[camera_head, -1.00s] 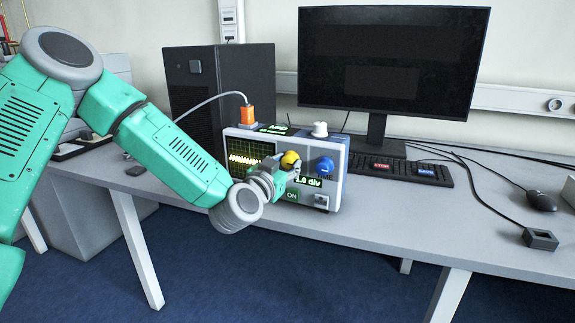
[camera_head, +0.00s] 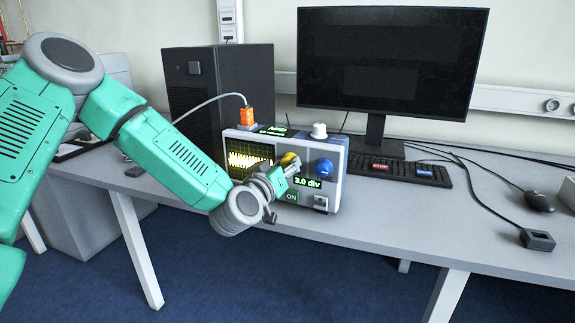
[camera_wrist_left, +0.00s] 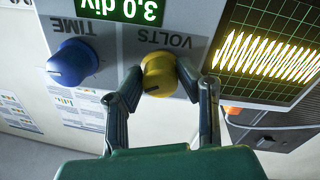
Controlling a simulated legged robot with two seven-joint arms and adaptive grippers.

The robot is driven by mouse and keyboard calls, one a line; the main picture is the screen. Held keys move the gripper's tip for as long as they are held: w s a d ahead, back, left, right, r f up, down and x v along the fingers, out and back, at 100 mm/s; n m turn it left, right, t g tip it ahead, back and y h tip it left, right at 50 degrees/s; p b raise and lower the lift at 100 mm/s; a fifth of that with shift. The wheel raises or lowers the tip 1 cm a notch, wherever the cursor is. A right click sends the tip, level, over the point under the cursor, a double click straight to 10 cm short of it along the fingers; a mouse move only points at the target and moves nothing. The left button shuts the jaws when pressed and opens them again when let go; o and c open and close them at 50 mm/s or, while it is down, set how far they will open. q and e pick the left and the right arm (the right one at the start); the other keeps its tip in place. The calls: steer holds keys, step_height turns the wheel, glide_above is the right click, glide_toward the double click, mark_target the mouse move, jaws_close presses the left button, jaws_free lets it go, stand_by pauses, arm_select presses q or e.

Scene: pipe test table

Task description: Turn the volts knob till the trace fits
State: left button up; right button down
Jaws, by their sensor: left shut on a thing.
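In the head view the gripper (camera_head: 281,172) partly covers the knob. The readout (camera_head: 307,182) says 3.0 div. The screen (camera_head: 250,160) shows a tall yellow wave, which in the left wrist view (camera_wrist_left: 268,55) stays inside the visible grid. My right gripper is not in view.
The blue time knob (camera_wrist_left: 70,64) is beside the volts knob. A monitor (camera_head: 392,60), keyboard (camera_head: 425,173) and mouse (camera_head: 539,201) are to the right.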

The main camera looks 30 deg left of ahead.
arm_select(q)
steer(key=n, duration=0.4)
steer(key=shift+s+a+f+n, duration=0.1)
steer(key=shift+a+f+n, duration=0.05)
steer(key=shift+f+n, duration=0.2)
steer(key=n+b, duration=0.1)
steer(key=n, duration=0.3)
steer(key=shift+n, duration=0.25)
steer(key=n+b, duration=0.1)
steer(key=n, duration=0.3)
steer(key=shift+b, duration=0.35)
steer(key=shift+r+n+b, duration=0.15)
steer(key=shift+n+b, duration=0.55)
steer(key=shift+n, duration=1.3)
steer(key=o, duration=1.1)
steer(key=shift+a+r, duration=0.1)
